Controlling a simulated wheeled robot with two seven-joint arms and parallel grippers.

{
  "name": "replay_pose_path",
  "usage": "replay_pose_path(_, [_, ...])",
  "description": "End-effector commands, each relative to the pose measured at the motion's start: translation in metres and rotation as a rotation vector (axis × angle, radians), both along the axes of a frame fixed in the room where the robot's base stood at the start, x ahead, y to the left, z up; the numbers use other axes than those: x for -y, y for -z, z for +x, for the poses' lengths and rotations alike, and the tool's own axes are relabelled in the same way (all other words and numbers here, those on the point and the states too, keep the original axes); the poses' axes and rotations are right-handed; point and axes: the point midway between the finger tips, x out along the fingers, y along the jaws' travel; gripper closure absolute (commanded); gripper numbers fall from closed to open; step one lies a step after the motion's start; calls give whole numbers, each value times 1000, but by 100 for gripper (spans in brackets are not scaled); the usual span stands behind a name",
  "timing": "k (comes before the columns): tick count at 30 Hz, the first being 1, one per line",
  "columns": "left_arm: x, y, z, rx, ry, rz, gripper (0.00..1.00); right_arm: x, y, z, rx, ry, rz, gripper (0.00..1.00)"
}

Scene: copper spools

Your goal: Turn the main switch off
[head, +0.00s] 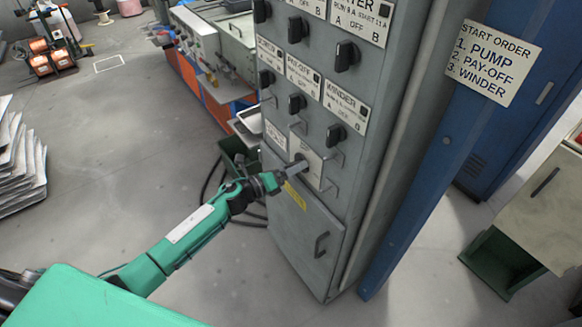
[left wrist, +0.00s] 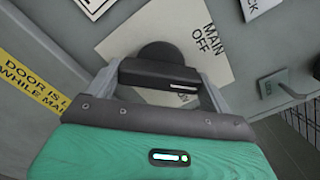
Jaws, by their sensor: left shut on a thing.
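The main switch (head: 301,157) is a dark rotary knob on a pale square plate, low on the grey control cabinet (head: 318,215). In the left wrist view the knob (left wrist: 158,70) has a black bar handle with a white mark near its right end. The plate (left wrist: 210,50) reads "MAIN OFF" beside the knob; other lettering below is mostly hidden. My left gripper (head: 293,168) reaches the switch from the lower left. In the left wrist view its fingers (left wrist: 160,78) are shut on the bar handle, one at each end. My right gripper is not in view.
Several black selector knobs (head: 297,104) sit above, with wire guards beside some. A yellow door label (head: 296,195) is just below the switch. A blue cabinet (head: 440,150) with a start-order sign (head: 490,60) stands right. Open floor (head: 130,150) lies left.

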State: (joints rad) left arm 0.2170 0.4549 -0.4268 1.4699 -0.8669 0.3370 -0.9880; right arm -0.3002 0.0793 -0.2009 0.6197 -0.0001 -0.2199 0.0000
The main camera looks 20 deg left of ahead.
Motion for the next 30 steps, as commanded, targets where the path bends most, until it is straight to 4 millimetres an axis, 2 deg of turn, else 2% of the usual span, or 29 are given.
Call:
replay_pose_path(18, [-1,0,0,-343,-1,-436,39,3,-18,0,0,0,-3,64])
replay_pose_path(30, [-1,0,0,-465,-1,-594,39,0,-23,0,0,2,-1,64])
